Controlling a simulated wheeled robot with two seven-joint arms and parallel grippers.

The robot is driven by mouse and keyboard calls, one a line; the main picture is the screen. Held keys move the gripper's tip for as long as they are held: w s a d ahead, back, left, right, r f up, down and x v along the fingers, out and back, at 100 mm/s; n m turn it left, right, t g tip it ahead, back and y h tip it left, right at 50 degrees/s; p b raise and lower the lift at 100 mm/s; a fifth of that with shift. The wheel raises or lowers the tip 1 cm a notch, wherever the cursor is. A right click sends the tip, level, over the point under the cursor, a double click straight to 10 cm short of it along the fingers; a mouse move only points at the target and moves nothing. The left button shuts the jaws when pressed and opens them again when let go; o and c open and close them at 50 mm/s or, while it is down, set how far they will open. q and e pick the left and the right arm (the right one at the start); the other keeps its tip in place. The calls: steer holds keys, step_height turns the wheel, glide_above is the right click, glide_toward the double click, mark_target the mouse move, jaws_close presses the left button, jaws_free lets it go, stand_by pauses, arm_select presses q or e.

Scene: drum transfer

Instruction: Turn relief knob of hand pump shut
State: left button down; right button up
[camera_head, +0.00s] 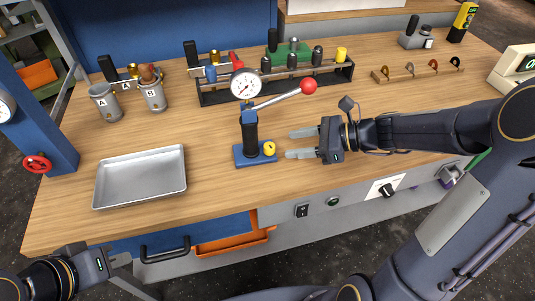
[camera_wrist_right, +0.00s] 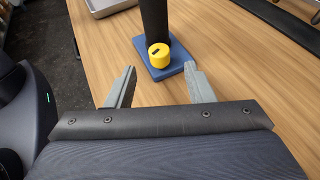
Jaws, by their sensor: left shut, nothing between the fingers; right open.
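The hand pump (camera_head: 250,135) stands upright on the workbench, with a blue base, a dark column, a round gauge and a lever with a red ball end. Its yellow relief knob (camera_head: 269,148) sits low on the right side of the base. My right gripper (camera_head: 288,144) is open, just right of the knob and apart from it. In the right wrist view the knob (camera_wrist_right: 158,56) shows a dark slot and lies ahead of the two fingers, roughly between their lines. My left gripper (camera_head: 122,261) is shut and empty at the lower left, off the bench front.
A metal tray (camera_head: 140,176) lies left of the pump. Behind it are cups marked A and B (camera_head: 152,95) and a dark tool rack (camera_head: 225,95). A wooden strip with hooks (camera_head: 415,73) is at back right. Bare bench surrounds my right gripper.

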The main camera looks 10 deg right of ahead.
mark_target(269, 149)
steer(key=x, duration=0.6)
steer(key=shift+a+b, duration=0.1)
steer(key=shift+b, duration=0.3)
steer(key=shift+c, duration=0.2)
